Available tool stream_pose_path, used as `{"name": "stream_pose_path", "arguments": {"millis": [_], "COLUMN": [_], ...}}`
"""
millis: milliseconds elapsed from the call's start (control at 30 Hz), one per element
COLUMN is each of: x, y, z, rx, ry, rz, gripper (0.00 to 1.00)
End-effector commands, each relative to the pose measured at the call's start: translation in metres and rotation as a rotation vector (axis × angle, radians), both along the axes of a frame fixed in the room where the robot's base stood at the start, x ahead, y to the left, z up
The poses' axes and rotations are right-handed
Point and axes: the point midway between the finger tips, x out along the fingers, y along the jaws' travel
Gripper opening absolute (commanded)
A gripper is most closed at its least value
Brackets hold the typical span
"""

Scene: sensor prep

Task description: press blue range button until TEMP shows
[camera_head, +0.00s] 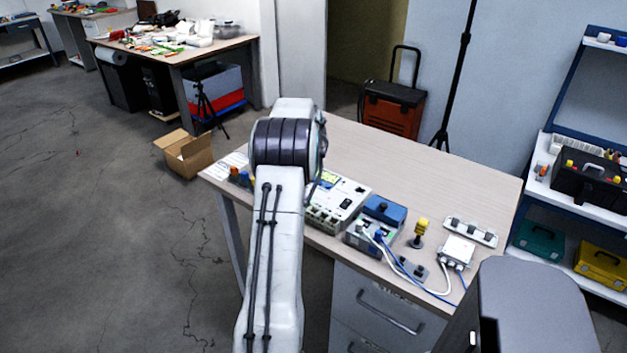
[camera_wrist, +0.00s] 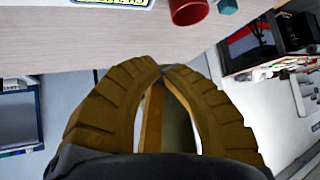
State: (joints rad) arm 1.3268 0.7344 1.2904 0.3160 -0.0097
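A pale instrument panel (camera_head: 340,205) with a yellow-green display (camera_head: 328,178) stands on the desk, partly hidden behind my arm. Its display text is too small to read in the head view. In the wrist view only a sliver of a yellow-green display (camera_wrist: 110,3) shows at the top edge, its reading cut off. I cannot make out the blue range button in either view. My gripper (camera_wrist: 162,70) has brown ridged fingers that meet at the tips, with nothing between them. In the head view the gripper is hidden behind my arm.
A blue-topped device (camera_head: 385,210), a yellow-topped post (camera_head: 420,229) and a white cabled box (camera_head: 457,252) stand right of the panel. A red cylinder (camera_wrist: 188,11) and a teal piece (camera_wrist: 228,6) show in the wrist view. The back of the desk (camera_head: 420,165) is clear.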

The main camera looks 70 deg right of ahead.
Motion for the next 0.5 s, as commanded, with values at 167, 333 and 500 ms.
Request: {"name": "stream_pose_path", "arguments": {"millis": [167,333,500], "x": [-0.0002,0.0000,0.0001], "y": [-0.0003,0.0001,0.0003], "z": [-0.0002,-0.0008,-0.0077], "rx": [0.000,0.001,0.002], "ry": [0.000,0.000,0.000], "rz": [0.000,0.000,0.000], "gripper": [0.00,0.00,0.00]}}
